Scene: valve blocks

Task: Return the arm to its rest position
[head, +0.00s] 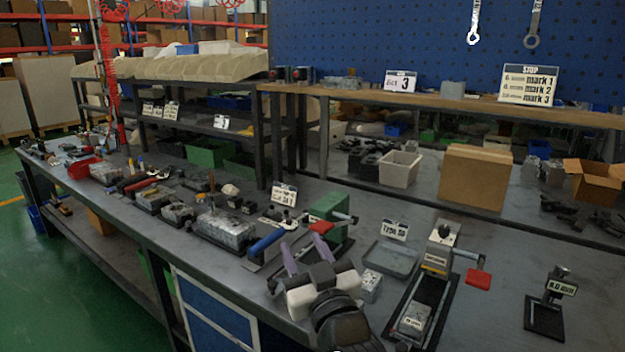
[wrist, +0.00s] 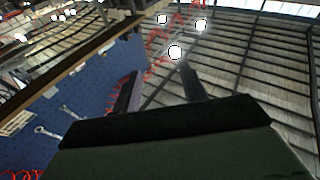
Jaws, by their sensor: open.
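My gripper (head: 298,244) is above the front part of the workbench (head: 378,205) in the head view, with its two fingers spread apart. In the wrist view my gripper (wrist: 160,72) shows two dark fingers with a clear gap and nothing between them. The wrist camera looks up at the roof and a blue pegboard (wrist: 85,100). In the head view the fingers appear close to the blue-handled tool and the green block (head: 329,208); I cannot tell the exact clearance.
A small metal block (head: 371,287) is just right of my arm. A grey tray (head: 391,259), a valve fixture with a red handle (head: 478,278) and a black stand (head: 545,315) are farther right. Metal valve blocks (head: 226,229) and tools crowd the left. A raised shelf (head: 440,102) runs behind.

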